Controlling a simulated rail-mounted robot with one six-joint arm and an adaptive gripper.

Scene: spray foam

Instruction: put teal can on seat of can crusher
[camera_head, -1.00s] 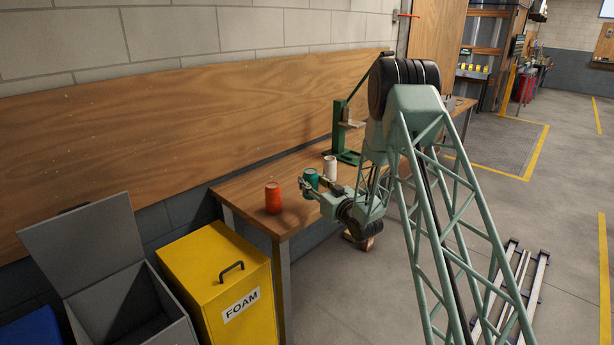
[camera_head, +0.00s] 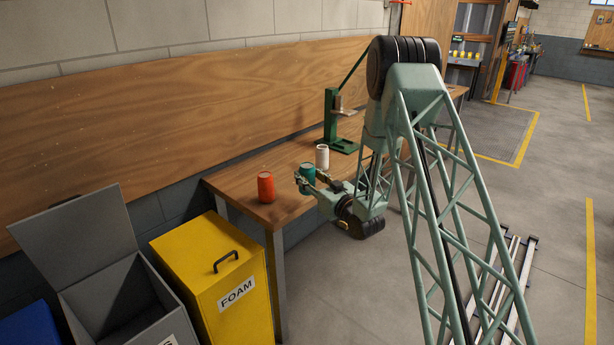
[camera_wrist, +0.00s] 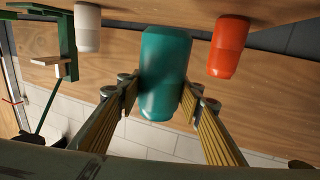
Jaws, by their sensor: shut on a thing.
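The teal can (camera_head: 307,172) is between the two fingers of my gripper (camera_head: 308,182), at the front edge of the workbench. In the wrist view, which is upside down, the fingers close on both sides of the teal can (camera_wrist: 165,70). It is upright relative to the other cans; I cannot tell how far its base is from the bench top. The green can crusher (camera_head: 331,118) stands farther back on the bench, with its lever raised and a low green base (camera_head: 344,147). It also shows at the left of the wrist view (camera_wrist: 67,35). Its seat is not clearly distinguishable.
A white can (camera_head: 322,157) stands between the teal can and the crusher. A red can (camera_head: 265,187) stands to the left on the workbench (camera_head: 240,178). A wooden board backs the bench. A yellow FOAM bin (camera_head: 218,280) and an open grey bin (camera_head: 105,285) are at front left.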

